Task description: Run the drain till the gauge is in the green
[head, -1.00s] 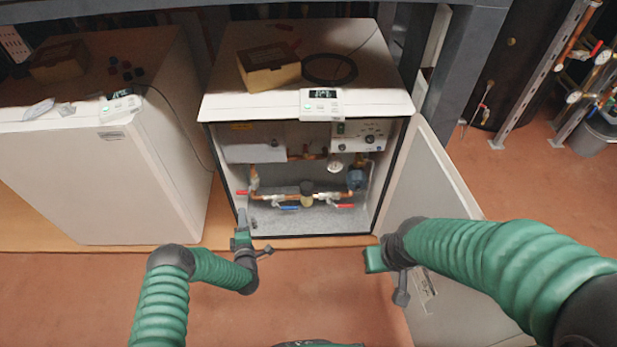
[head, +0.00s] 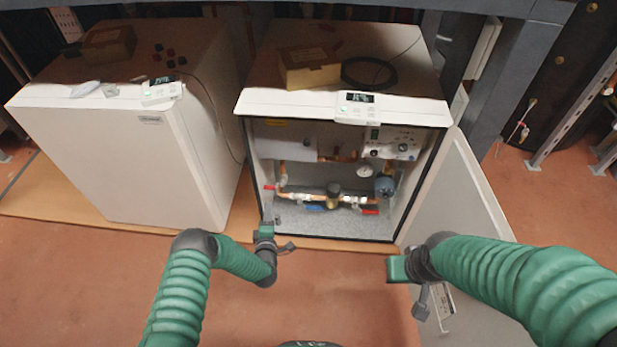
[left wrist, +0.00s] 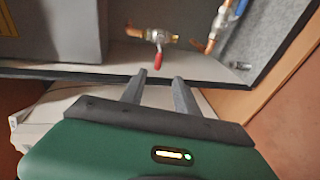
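The open heat pump cabinet (head: 340,222) shows copper pipes and valves inside. A small round white gauge (head: 365,171) sits at the right of the pipes; its needle and colours are too small to read. A red-handled valve (head: 270,187) is at the lower left. The left wrist view shows a red lever (left wrist: 158,58) on a brass valve, just beyond my fingertips and apart from them. My left gripper (head: 267,218) is at the cabinet's lower left front edge; in the wrist view its fingers (left wrist: 156,84) are apart and empty. My right gripper (head: 393,268) is outside, below the cabinet; its fingers are unclear.
Blue (head: 313,208) and red (head: 370,211) handles sit on the lower pipe. The open door (head: 465,200) stands at the right, behind my right arm. A closed white unit (head: 115,170) stands at the left. Floor (head: 80,270) in front is clear.

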